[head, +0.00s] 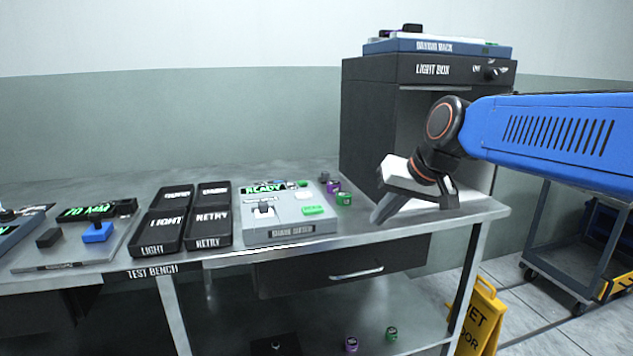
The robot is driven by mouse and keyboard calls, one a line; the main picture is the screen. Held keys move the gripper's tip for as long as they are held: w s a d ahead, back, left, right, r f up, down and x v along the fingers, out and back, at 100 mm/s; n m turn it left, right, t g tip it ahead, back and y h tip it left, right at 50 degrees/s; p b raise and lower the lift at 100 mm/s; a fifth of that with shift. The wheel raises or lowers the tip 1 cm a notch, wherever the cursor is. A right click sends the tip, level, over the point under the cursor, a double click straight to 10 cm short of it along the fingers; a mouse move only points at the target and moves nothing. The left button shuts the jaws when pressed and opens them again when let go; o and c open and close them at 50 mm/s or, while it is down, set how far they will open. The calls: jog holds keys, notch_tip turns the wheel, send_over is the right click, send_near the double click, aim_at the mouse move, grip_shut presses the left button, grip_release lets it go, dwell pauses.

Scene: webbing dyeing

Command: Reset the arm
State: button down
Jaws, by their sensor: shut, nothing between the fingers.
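My gripper (378,218) is at the right part of the bench, in front of the light box (370,130). It points down and to the left, with its fingers shut and nothing held. My blue arm reaches in from the right edge of the head view. The gripper's tip appears close to the bench's front edge; whether it touches the surface cannot be told.
On the steel test bench (330,170) stand a grey device reading READY (290,225), labelled black trays (163,222), a panel with a blue block (97,233), and small purple (333,187) and green (344,199) pieces. A yellow wet-floor sign (481,318) stands right; a cart (560,265) is behind.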

jog(key=s+d+f+h, duration=0.2)
jog(key=s+d+f, duration=0.5)
jog(key=s+f, duration=0.2)
jog(key=s+d+f+h, duration=0.2)
jog(key=s+d+f, duration=0.6)
jog(key=s, duration=0.6)
jog(key=shift+s+f+m+g, duration=0.25)
jog(key=shift+f+m+g, duration=0.1)
jog(key=shift+m+g, duration=0.05)
